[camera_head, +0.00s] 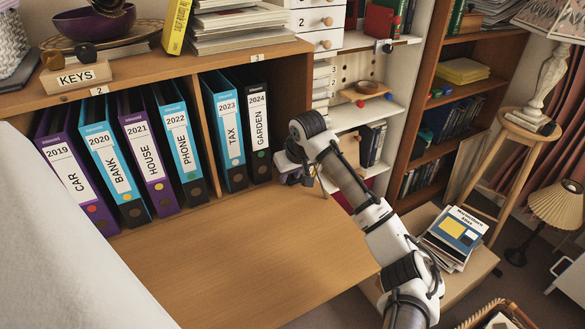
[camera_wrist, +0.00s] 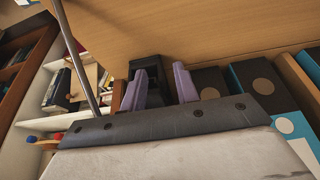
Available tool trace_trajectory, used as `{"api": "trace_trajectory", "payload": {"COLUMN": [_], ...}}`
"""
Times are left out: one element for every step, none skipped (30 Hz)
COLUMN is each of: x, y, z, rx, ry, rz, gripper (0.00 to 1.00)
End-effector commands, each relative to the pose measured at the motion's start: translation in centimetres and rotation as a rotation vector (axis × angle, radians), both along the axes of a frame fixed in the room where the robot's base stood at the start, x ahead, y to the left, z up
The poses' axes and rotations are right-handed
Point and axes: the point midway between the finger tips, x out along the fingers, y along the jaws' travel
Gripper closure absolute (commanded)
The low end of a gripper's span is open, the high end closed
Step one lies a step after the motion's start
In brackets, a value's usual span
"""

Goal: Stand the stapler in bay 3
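My gripper (camera_wrist: 160,84) has purple-grey fingers that stand apart in the wrist view. A black, boxy thing (camera_wrist: 150,66) shows between and beyond the fingertips, close to the wooden surface. It may be the stapler, but its shape is too hidden to be sure. Whether the fingers press on it cannot be told. In the head view my gripper (camera_head: 292,177) is just right of the 2024 GARDEN binder (camera_head: 257,130), at the open front of bay 3 (camera_head: 290,110). Bay 3 has a small "3" label (camera_head: 257,57) and also holds the 2023 TAX binder (camera_head: 228,130). No stapler is clear there.
Several binders (camera_head: 122,155) fill the bay left of the divider. The bureau's writing surface (camera_head: 240,250) is clear. A white shelf unit (camera_head: 355,115) stands right of the bureau.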

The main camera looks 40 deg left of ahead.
Motion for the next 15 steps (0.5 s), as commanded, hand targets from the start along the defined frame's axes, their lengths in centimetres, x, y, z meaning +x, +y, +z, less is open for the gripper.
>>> {"api": "trace_trajectory", "payload": {"x": [0.0,0.01,0.01,0.01,0.01,0.01,0.0,0.0,0.0,0.0,0.0,0.0,-0.01,-0.01,-0.01], "y": [0.03,0.04,0.05,0.05,0.04,0.04,0.04,0.04,0.04,0.04,0.04,0.04,0.04,0.04,0.04], "z": [-0.07,-0.1,-0.11,-0.11,-0.1,-0.1,-0.09,-0.09,-0.08,-0.08,-0.08,-0.08,-0.07,-0.07,-0.07], "rx": [0.0,0.0,0.0,0.0,0.0,0.0,0.0,0.0,0.0,0.0,0.0,0.0,0.0,0.0,0.0], "ry": [0.0,0.0,0.0,0.0,0.0,0.0,0.0,0.0,0.0,0.0,0.0,0.0,0.0,0.0,0.0], "rz": [0.0,0.0,0.0,0.0,0.0,0.0,0.0,0.0,0.0,0.0,0.0,0.0,0.0,0.0,0.0], "gripper": [0.7,0.7,0.7,0.7,0.7,0.7,0.7,0.7,0.75,0.79,0.83,0.88,0.92,0.96,1.0]}}
